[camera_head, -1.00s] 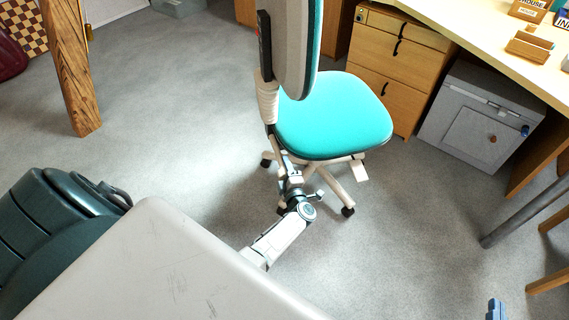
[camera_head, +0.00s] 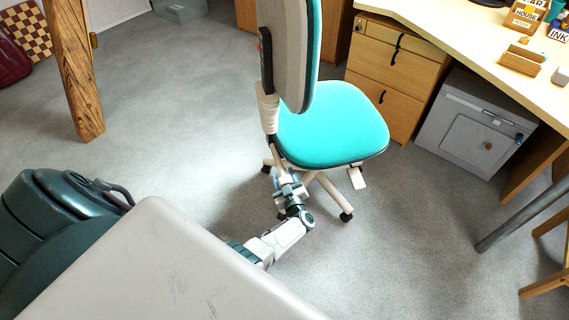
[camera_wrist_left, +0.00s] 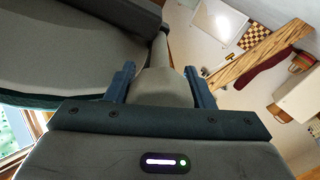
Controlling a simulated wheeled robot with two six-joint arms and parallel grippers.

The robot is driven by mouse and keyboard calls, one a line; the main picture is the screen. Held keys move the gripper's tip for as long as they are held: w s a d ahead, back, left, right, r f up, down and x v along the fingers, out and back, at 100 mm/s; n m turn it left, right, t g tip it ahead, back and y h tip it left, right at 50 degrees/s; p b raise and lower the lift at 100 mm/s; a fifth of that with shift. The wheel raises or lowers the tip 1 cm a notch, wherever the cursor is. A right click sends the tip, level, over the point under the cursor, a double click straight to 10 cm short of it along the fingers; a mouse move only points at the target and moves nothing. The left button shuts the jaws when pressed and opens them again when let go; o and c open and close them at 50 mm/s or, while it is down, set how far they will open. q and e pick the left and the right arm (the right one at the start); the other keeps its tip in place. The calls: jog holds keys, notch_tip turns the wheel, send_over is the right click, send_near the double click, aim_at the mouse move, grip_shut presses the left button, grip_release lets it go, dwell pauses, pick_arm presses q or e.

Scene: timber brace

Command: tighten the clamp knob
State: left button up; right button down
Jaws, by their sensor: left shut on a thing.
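The office chair has a turquoise seat (camera_head: 335,125) and a grey-backed upright backrest (camera_head: 288,50). My left gripper (camera_head: 276,172) reaches to the lower rear of the chair, below the pleated sleeve of the back support. In the left wrist view its two dark fingers (camera_wrist_left: 161,85) stand on either side of a rounded grey-beige piece, the clamp knob (camera_wrist_left: 164,88), and are shut on it. The underside or back of the chair (camera_wrist_left: 70,50) fills the upper left there. In the head view the knob is too small and covered to make out. My right gripper is in neither view.
A wooden post (camera_head: 72,75) stands at the left. A desk (camera_head: 465,35), a drawer unit (camera_head: 395,75) and a grey cabinet (camera_head: 475,130) stand at the right. The chair's wheeled feet (camera_head: 346,216) spread close to my arm. The floor between post and chair is clear.

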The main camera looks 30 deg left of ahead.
pick_arm(q)
jog(key=m+p, duration=0.1)
jog(key=m, duration=0.4)
jog(key=shift+m, duration=0.4)
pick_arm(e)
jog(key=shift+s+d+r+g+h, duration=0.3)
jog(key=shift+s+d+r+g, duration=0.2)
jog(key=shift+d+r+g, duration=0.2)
pick_arm(q)
jog(key=shift+s+a, duration=0.1)
jog(key=o, duration=1)
jog(key=shift+f, duration=0.1)
jog(key=p+v, duration=0.2)
jog(key=v, duration=0.8)
jog(key=shift+s+d, duration=0.25)
jog(key=shift+d, duration=0.05)
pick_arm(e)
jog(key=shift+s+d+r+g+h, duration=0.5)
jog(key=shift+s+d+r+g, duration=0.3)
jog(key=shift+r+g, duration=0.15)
